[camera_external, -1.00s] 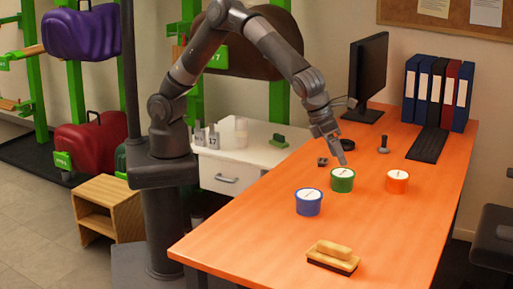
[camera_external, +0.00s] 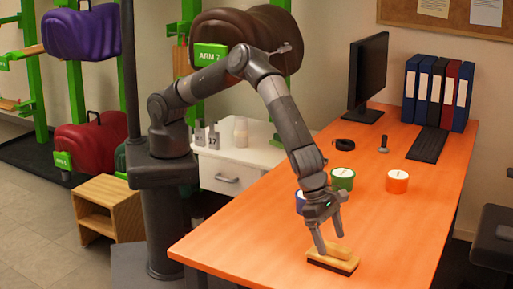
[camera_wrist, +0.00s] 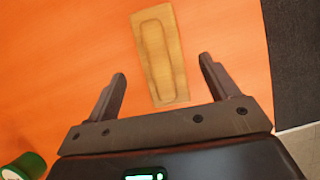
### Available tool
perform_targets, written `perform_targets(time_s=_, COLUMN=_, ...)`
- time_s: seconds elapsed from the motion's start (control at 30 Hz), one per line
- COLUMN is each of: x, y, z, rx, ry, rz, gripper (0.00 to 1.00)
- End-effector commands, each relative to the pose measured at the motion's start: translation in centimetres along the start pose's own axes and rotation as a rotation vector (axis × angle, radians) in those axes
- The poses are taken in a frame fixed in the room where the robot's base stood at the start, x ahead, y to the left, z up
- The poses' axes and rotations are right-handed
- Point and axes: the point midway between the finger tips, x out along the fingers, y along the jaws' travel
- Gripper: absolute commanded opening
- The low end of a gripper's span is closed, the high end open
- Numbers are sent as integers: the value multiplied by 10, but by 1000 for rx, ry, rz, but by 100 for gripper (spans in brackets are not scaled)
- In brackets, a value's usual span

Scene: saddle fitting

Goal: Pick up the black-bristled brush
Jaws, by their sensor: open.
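The black-bristled brush (camera_external: 345,266) lies on the orange table near its front, wooden back and handle up, a dark bristle strip below. My gripper (camera_external: 331,241) is open and just above it, pointing down. In the wrist view the brush's wooden back (camera_wrist: 158,50) runs lengthwise, its near end between the two fingers (camera_wrist: 162,68) and its far end beyond them. Gaps show on both sides, and nothing is held. The exact height of the fingertips over the brush is hard to tell.
A green tub (camera_external: 343,180) stands behind my gripper, with a blue tub (camera_external: 299,203) partly hidden by it. An orange tub (camera_external: 397,182) stands to the right. A monitor (camera_external: 368,75), keyboard (camera_external: 428,145) and binders (camera_external: 437,92) are at the back. The table right of the brush is clear.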

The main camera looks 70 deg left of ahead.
Motion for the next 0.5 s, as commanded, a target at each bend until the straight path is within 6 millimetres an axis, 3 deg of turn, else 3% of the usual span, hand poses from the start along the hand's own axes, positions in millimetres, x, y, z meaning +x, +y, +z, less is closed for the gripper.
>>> perform_targets(time_s=0.3, x=42, y=0, z=-4, rx=-2, ry=2, rz=0, gripper=80)
perform_targets(time_s=0.5, x=52, y=0, z=-4, rx=-2, ry=0, rz=-1, gripper=80)
